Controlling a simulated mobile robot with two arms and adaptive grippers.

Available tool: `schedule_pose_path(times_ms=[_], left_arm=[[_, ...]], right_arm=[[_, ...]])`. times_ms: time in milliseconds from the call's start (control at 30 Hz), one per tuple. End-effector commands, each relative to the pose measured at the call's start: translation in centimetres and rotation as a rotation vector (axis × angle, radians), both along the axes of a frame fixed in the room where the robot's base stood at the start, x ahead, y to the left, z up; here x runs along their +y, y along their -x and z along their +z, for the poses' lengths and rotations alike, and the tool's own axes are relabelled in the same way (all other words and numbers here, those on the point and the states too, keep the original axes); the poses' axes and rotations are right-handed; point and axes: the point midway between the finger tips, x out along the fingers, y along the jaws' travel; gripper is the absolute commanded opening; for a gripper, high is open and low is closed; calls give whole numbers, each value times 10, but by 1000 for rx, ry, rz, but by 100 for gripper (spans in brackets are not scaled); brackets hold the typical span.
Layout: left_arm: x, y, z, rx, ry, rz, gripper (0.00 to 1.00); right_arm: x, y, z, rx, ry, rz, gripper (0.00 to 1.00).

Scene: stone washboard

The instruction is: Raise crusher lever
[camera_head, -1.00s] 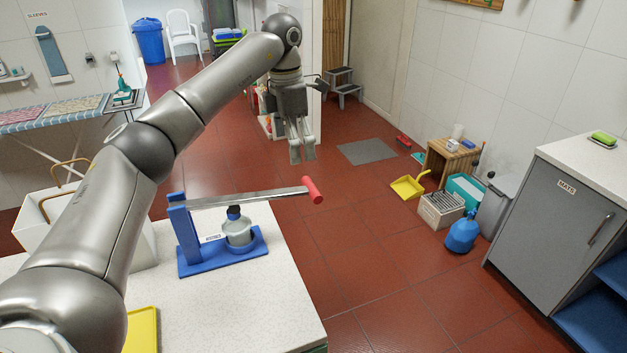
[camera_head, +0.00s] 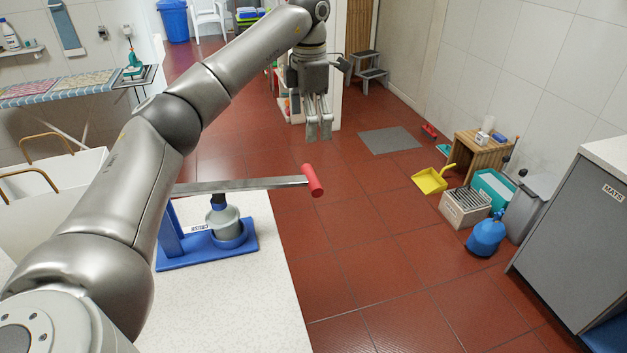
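The blue crusher (camera_head: 207,249) stands on a white speckled worktop, with a grey cup-like part (camera_head: 226,225) in its base. Its metal lever (camera_head: 250,184) lies roughly level and sticks out past the worktop's right edge, ending in a red handle (camera_head: 313,180). My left arm crosses in front of the lever's pivot end and hides it. My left gripper (camera_head: 319,137) points down and appears above and beyond the red handle, apart from it. Its fingers look close together with nothing seen between them; the gap is unclear. My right gripper is not in view.
The white bin (camera_head: 40,222) with wooden handles stands left behind my arm. On the red floor at right are a yellow dustpan (camera_head: 430,181), a crate (camera_head: 464,208) and a blue jug (camera_head: 486,236). A grey cabinet (camera_head: 575,240) stands far right. The floor beside the worktop is clear.

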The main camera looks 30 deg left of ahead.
Motion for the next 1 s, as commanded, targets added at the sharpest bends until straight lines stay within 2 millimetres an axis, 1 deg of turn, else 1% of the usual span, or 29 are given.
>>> schedule_pose_path(times_ms=[33,67,200,267,367,467,800,900,1000], left_arm=[[0,0,-14,0,0,0,100],[0,0,-19,0,0,0,100],[0,0,-30,0,0,0,100],[0,0,-32,0,0,0,100],[0,0,-36,1,0,0,100],[0,0,-47,4,0,-1,100],[0,1,-109,4,0,-1,100],[0,1,-122,3,0,0,100],[0,0,-132,1,0,0,100]], right_arm=[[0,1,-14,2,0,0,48],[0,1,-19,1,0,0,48],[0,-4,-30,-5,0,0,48],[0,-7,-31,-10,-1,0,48],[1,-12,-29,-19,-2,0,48],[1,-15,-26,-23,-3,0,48],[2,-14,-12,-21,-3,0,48],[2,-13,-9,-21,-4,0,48],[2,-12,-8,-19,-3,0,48]])
